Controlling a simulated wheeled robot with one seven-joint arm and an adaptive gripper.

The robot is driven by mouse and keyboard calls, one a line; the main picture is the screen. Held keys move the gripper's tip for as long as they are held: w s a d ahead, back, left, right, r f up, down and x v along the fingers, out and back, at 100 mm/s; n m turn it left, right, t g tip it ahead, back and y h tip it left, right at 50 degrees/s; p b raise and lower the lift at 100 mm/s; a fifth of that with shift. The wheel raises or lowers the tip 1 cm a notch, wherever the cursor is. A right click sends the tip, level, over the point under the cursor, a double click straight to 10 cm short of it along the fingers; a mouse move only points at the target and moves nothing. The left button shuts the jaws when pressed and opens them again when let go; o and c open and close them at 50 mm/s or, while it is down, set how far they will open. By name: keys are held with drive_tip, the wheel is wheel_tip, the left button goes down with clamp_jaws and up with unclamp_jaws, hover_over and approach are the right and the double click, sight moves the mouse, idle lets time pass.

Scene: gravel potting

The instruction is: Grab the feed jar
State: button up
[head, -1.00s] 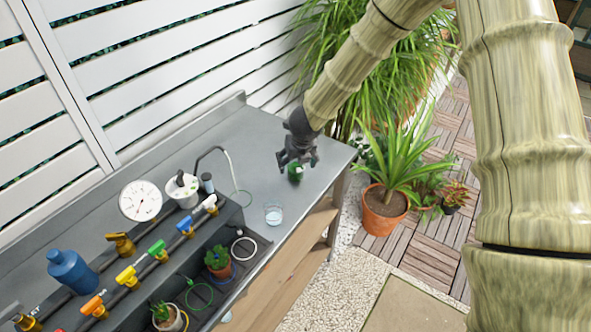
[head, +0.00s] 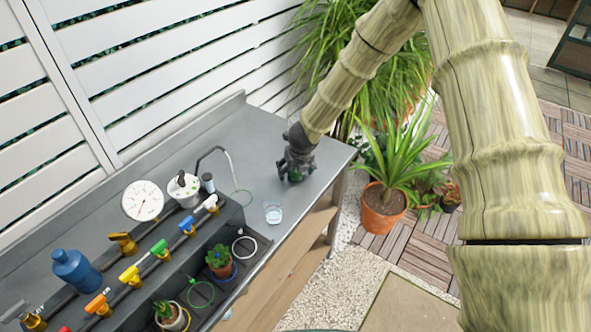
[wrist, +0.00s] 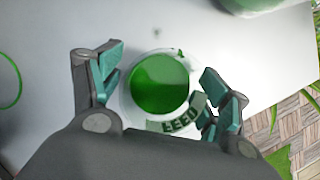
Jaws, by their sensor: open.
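The feed jar (wrist: 160,84) is a round jar of green contents with a "FEED" label. It stands on the grey metal bench (head: 249,133) near its right end. My gripper (wrist: 157,88) is open, with one teal-padded finger on each side of the jar in the wrist view. A gap shows between the jar and the left finger; the right finger is close to the label, and I cannot tell if it touches. In the head view my gripper (head: 296,172) covers most of the jar, and only a bit of green shows.
A clear cup (head: 273,213) stands near the bench's front edge, left of my gripper. Further left are a thin curved spout (head: 215,152), a white pot (head: 184,189), a gauge (head: 143,200) and coloured valves (head: 158,247). A potted plant (head: 383,208) stands beyond the right end.

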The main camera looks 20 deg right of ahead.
drive_tip(key=c, duration=1.3)
drive_tip(key=shift+r, duration=0.25)
drive_tip(key=shift+s+r, duration=0.1)
drive_tip(key=shift+r, duration=13.4)
